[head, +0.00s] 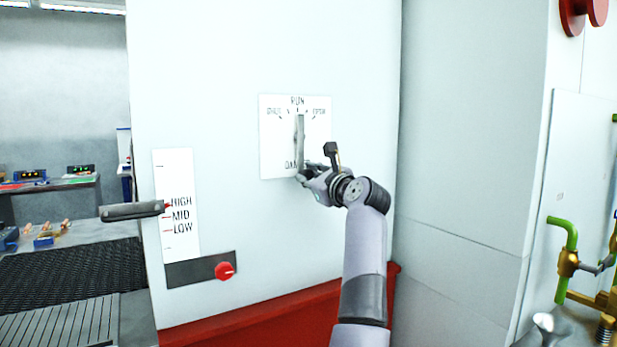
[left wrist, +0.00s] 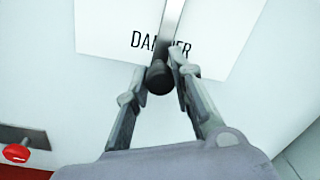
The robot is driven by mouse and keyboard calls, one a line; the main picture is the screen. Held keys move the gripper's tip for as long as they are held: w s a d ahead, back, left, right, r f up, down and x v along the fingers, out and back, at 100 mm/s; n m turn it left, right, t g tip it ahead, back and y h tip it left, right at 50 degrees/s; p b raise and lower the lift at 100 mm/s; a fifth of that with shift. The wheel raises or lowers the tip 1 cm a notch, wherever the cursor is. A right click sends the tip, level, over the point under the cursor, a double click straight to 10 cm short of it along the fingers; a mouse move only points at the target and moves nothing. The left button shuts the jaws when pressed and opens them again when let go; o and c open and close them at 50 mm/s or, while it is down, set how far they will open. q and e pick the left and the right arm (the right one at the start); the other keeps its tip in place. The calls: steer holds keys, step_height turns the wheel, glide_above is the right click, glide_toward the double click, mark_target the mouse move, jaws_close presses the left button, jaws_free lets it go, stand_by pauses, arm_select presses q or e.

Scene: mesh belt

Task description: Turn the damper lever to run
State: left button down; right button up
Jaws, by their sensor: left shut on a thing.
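The damper plate (head: 268,150) is a white panel on the pale wall, with RUN at the top centre and smaller, hard-to-read marks to the left and right. The grey damper lever (head: 299,133) runs down the plate, with its lower end by my gripper. In the left wrist view its bar (left wrist: 172,18) crosses the word DAMPER and ends in a dark knob (left wrist: 158,78). My left gripper (head: 301,175) is at the plate's lower edge, its fingers (left wrist: 158,72) shut on the lever at the knob. The fingers partly hide the lever's end in the head view. My right gripper is not in view.
Left of the plate are a HIGH/MID/LOW scale (head: 173,165) with a grey handle (head: 130,211) and a red knob (head: 225,271). A dark mesh belt (head: 70,270) lies at far left. Green and brass piping (head: 568,262) stands at right. The wall around the plate is clear.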

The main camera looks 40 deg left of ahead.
arm_select(q)
steer(key=c, duration=1.5)
jaws_free()
steer(key=shift+w+d, duration=0.15)
steer(key=shift+o, duration=0.7)
steer(key=v, duration=0.7)
steer(key=shift+s+d, duration=0.2)
steer(key=shift+f, duration=0.1)
